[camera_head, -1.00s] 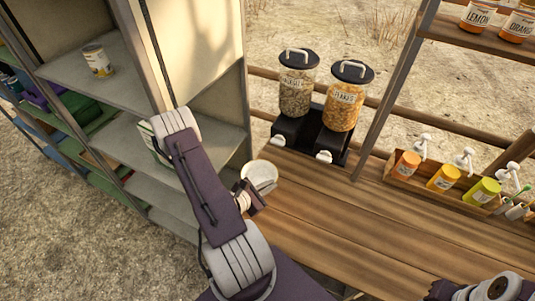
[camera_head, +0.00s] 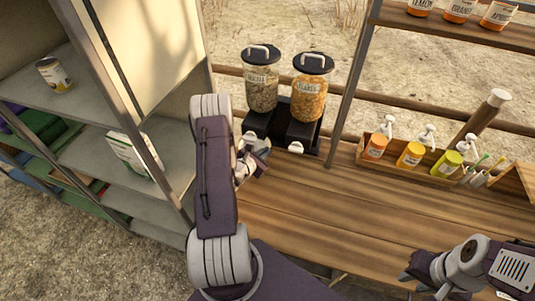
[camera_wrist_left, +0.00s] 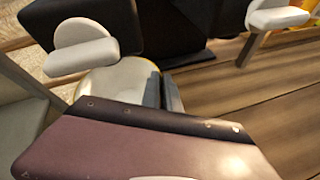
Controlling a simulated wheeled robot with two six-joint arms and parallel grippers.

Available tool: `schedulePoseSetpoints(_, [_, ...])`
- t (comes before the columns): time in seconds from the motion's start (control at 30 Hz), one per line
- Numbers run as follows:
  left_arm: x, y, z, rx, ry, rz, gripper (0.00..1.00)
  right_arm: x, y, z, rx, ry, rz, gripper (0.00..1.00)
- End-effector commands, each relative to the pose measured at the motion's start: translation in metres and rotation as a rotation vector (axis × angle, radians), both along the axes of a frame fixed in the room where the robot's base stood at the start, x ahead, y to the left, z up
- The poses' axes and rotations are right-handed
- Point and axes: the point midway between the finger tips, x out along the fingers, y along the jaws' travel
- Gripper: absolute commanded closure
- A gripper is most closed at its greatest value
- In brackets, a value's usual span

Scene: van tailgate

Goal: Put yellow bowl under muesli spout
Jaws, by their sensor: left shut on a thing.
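The bowl (camera_wrist_left: 116,84) shows in the left wrist view as a pale inside with a thin yellow rim. My left gripper (camera_head: 256,160) is shut on its rim, in front of the left dispenser. In the head view my arm and gripper mostly hide the bowl. The left dispenser (camera_head: 261,90) holds a greyish mix; its label is too small to read surely. Its white spout lever (camera_wrist_left: 80,48) appears just above and beyond the bowl; I cannot tell whether the bowl is directly below the outlet. My right gripper (camera_head: 412,276) is at the bottom right; its jaw state is unclear.
The flakes dispenser (camera_head: 309,98) stands close on the right, with its own white lever (camera_head: 296,147). A wooden box with pump bottles (camera_head: 409,155) lies further right. Shelves (camera_head: 95,155) stand at the left. The wooden counter (camera_head: 340,205) is clear in the middle.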

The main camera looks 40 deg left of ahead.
Motion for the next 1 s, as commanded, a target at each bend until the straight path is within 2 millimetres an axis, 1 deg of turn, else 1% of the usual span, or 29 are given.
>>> schedulePoseSetpoints(0.03, [0.004,0.0,0.0,0.0,-0.001,-0.002,1.0,0.0,0.0,0.001,0.0,0.0,0.0,0.7])
schedulePoseSetpoints(0.17, [0.007,0.0,0.0,0.0,-0.001,-0.002,1.0,0.0,0.0,0.002,0.0,0.0,0.0,0.7])
schedulePoseSetpoints(0.2, [0.013,0.0,0.001,0.002,-0.002,-0.004,1.0,0.0,0.0,0.004,0.0,0.0,0.0,0.7])
schedulePoseSetpoints(0.23, [0.016,0.0,-0.002,-0.001,0.001,-0.002,1.0,0.0,0.0,0.005,0.0,0.0,0.0,0.7])
schedulePoseSetpoints(0.3, [0.014,0.0,-0.018,-0.004,0.003,-0.001,1.0,0.0,0.0,0.008,0.0,0.0,0.0,0.7])
schedulePoseSetpoints(0.4, [0.014,0.001,-0.031,-0.002,0.001,0.0,1.0,0.0,0.0,0.01,0.0,0.0,0.0,0.7])
schedulePoseSetpoints(0.5, [0.014,0.001,-0.036,0.0,0.0,0.0,1.0,0.0,0.0,0.01,0.0,0.0,0.0,0.7])
schedulePoseSetpoints(0.67, [0.014,0.001,-0.036,0.0,-0.001,0.0,1.0,0.0,0.0,0.009,0.0,0.0,0.0,0.7])
schedulePoseSetpoints(0.77, [0.014,0.001,-0.039,0.0,-0.001,0.0,1.0,0.0,0.0,0.006,0.0,0.0,0.0,0.7])
schedulePoseSetpoints(0.8, [0.014,0.001,-0.039,0.0,0.0,-0.001,0.89,0.0,0.0,0.007,0.0,0.0,0.0,0.7])
schedulePoseSetpoints(0.87, [0.014,0.001,-0.038,0.0,0.0,-0.001,0.73,0.0,0.0,0.007,0.0,0.0,0.0,0.7])
schedulePoseSetpoints(1.0, [0.014,0.001,-0.038,0.0,0.0,-0.001,0.73,0.0,0.0,0.007,0.0,0.0,0.0,0.7])
